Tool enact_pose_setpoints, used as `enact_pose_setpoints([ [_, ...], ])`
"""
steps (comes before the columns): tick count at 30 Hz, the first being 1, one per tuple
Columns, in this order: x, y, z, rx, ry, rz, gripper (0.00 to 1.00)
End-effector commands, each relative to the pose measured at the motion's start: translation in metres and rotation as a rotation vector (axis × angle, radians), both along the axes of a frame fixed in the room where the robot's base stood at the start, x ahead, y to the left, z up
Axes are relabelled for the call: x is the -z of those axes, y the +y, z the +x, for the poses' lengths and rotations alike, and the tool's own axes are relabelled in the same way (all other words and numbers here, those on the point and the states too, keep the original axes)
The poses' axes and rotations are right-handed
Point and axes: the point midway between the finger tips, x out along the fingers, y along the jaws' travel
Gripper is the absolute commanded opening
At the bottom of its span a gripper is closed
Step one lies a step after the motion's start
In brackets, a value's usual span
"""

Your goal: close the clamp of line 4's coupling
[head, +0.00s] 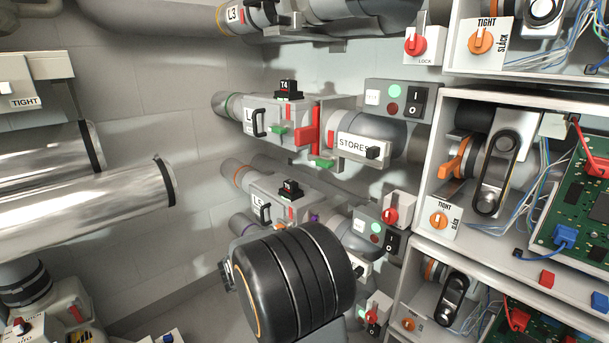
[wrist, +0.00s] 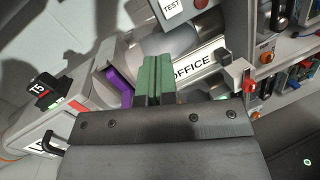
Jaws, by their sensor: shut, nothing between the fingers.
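Line 4's coupling (head: 307,125) is in the middle of the head view, between the grey line 4 housing (head: 262,122) under the black T4 display (head: 288,89) and the pipe labelled STORES (head: 358,148). A red upright piece stands at the coupling, with small green parts beside and below it. Whether the clamp is open cannot be told. My gripper (wrist: 156,72) shows in the wrist view as two green fingers shut together and empty. They are in front of line 5's purple coupling part (wrist: 118,87) and the OFFICE label (wrist: 195,66). Line 4's coupling is not seen there.
My dark arm hides part of line 5 in the head view. A panel (head: 394,102) with a lit green lamp and rocker switch sits right of line 4. Open cabinets (head: 432,165) with belts and wiring stand on the right. Shiny pipes (head: 85,205) lie at left.

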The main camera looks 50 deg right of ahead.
Motion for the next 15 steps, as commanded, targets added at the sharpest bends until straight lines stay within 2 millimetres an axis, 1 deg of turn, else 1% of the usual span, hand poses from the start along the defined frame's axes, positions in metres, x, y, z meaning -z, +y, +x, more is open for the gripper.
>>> enact_pose_setpoints([
  [1, -0.004, -0.009, 0.012, -0.021, 0.096, -0.096, 0.0],
  [3, -0.014, -0.016, 0.029, -0.052, 0.206, -0.226, 0.0],
  [7, -0.023, -0.019, 0.055, -0.098, 0.35, -0.419, 0.0],
  [12, -0.026, -0.017, 0.076, -0.136, 0.443, -0.573, 0.0],
  [15, -0.028, -0.017, 0.081, -0.146, 0.465, -0.617, 0.0],
])
